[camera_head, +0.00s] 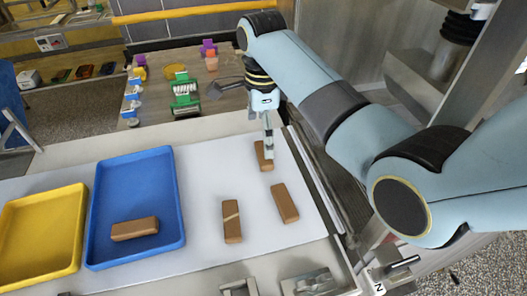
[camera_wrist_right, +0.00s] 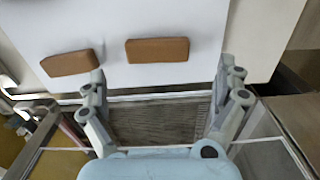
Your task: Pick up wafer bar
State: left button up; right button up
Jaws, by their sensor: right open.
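Several brown wafer bars show in the head view. One bar (camera_head: 264,157) lies on the white surface right below my right gripper (camera_head: 268,140), partly covered by its fingers. A second bar (camera_head: 284,203) lies plain nearer the front, and a third bar (camera_head: 232,221), with a pale diagonal line, lies to its left. Another bar (camera_head: 134,229) lies in the blue tray (camera_head: 178,190). In the right wrist view, my right gripper (camera_wrist_right: 165,88) is open with nothing between its fingers. Two bars, one left (camera_wrist_right: 68,63) and one central (camera_wrist_right: 157,50), lie beyond the fingertips. My left gripper is out of view.
A yellow tray (camera_head: 77,205) stands left of the blue tray. Metal fittings (camera_head: 308,281) sit at the front edge. A wooden table (camera_head: 218,103) behind holds small coloured items, including a green one (camera_head: 184,97). White surface between the bars and blue tray is clear.

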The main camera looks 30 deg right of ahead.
jog(key=f, duration=0.1)
jog(key=f+p, duration=0.1)
jog(key=f, duration=0.3)
jog(key=shift+s, duration=0.25)
jog(key=shift+f, duration=0.35)
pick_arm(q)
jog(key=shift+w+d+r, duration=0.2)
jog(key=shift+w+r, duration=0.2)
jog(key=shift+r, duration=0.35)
pick_arm(e)
jog(key=c, duration=0.9)
